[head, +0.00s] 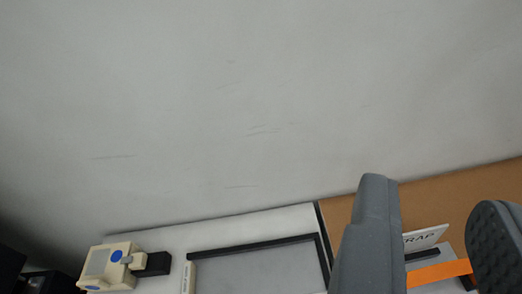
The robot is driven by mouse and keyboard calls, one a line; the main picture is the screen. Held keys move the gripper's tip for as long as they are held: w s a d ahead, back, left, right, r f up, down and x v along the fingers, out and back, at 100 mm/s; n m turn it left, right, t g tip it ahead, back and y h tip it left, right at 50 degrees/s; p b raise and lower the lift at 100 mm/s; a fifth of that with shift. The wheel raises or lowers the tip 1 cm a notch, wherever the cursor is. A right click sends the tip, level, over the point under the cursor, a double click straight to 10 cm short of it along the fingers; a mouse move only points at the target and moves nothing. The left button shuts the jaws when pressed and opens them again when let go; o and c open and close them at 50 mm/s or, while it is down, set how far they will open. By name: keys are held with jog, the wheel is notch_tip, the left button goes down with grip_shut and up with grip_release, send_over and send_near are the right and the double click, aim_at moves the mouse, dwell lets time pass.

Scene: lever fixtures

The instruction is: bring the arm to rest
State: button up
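My gripper (436,222) is at the lower right of the head view, with two grey fingers spread wide apart. No object shows between the fingertips; past the gap, farther off, lie a white sign and an orange strip. The finger on the right is cut off by the picture's edge and shows a dark textured pad. The rest of my arm is out of view.
A cream device with blue round parts (110,266) and a black block (153,264) stand at the lower left. A black-framed grey panel (255,272) lies beside them. A white sign (425,237), partly hidden, reads "RAP". An orange strip (440,273) lies below it. A bare grey surface fills the upper view.

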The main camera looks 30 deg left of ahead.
jog(key=shift+s+a+r+n+t+y, duration=0.2)
jog(key=shift+s+r+n, duration=0.15)
jog(key=shift+r, duration=0.2)
jog(key=shift+s+a+r+n+t+y, duration=0.1)
jog(key=shift+s+a+r+n, duration=0.1)
jog(key=shift+s+r+n, duration=0.25)
jog(key=shift+w, duration=0.15)
notch_tip(320, 180, down, 8)
jog(key=b, duration=0.8)
